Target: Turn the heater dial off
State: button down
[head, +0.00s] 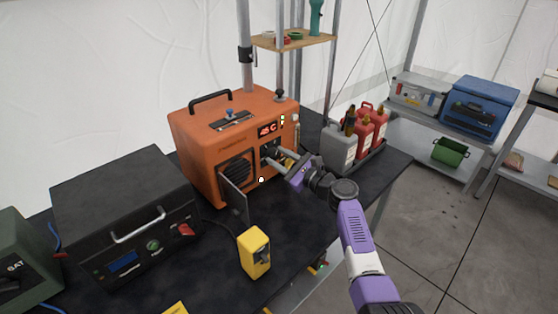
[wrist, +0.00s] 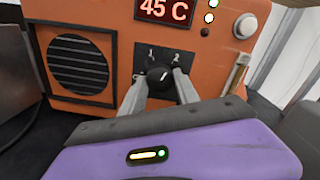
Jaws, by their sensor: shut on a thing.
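The heater (head: 200,125) is an orange box on the dark table, with a grille at its front left and a red display reading 45 C. Its black dial (wrist: 160,77) has a white pointer mark and sits below the display, on a dark plate marked 1 and 2. The pointer leans up and to the right, toward the 2. My gripper (wrist: 159,80) is shut on the dial, one finger on each side. In the head view my gripper (head: 277,158) reaches the heater's front from the right and covers most of the dial.
A grey panel (head: 234,203) stands out from the heater's front, left of my gripper. A yellow box (head: 254,251) stands in front. Grey and red jugs (head: 340,147) stand close on the right. A black case (head: 125,205) is at left.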

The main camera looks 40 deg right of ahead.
jog(key=n+b, duration=0.4)
jog(key=n, duration=0.1)
jog(key=shift+f, duration=0.3)
jog(key=n+b, duration=0.5)
jog(key=shift+n, duration=0.4)
jog(key=n+b, duration=1)
jog(key=n, duration=0.1)
jog(key=shift+a+h+b, duration=0.1)
jog(key=shift+h+b, duration=0.2)
jog(key=shift+b, duration=0.05)
jog(key=shift+r, duration=0.1)
jog(key=c, duration=0.9)
grip_release()
jog(key=shift+r, duration=0.1)
jog(key=shift+s, duration=0.1)
